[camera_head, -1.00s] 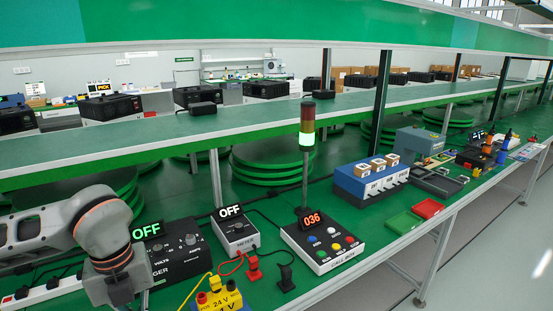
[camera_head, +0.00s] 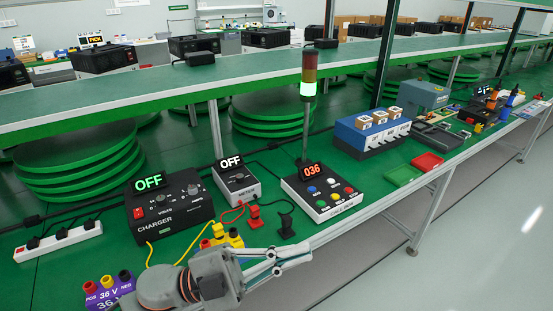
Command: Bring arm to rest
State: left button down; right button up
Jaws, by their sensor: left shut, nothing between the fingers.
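My left gripper (camera_head: 304,252) is at the bottom centre of the head view. Its grey fingers are together and point right, with nothing between them. It shows over the bench's front edge, below the call box (camera_head: 322,192); its height above the edge is hard to tell. My left wrist covers part of the yellow block (camera_head: 222,236). My right gripper is not in view.
The black charger (camera_head: 168,210) and the meter (camera_head: 237,182) both read OFF. A purple 36 V block (camera_head: 108,290) lies at the lower left, near a white power strip (camera_head: 58,240). Green (camera_head: 402,175) and red (camera_head: 427,162) trays stand right. The aisle floor is clear.

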pick_arm(q)
jog(key=w+a+f+n+t+y, duration=0.4)
jog(key=a+f+n+t+y, duration=0.25)
jog(key=f+n, duration=0.25)
jog(key=w+a+f+n+t+y, duration=0.55)
jog(key=a+f+n+t, duration=0.2)
jog(key=f+n, duration=0.2)
jog(key=s+a+f+n+g+y, duration=0.2)
jog(key=s+f, duration=0.4)
jog(key=f, duration=0.4)
jog(key=s+a+f+n+g+y, duration=0.2)
jog(key=s+a+f, duration=0.5)
jog(key=f, duration=0.4)
jog(key=g+y, duration=0.1)
jog(key=y, duration=0.1)
jog(key=shift+s+y, duration=0.15)
jog(key=shift+y, duration=0.25)
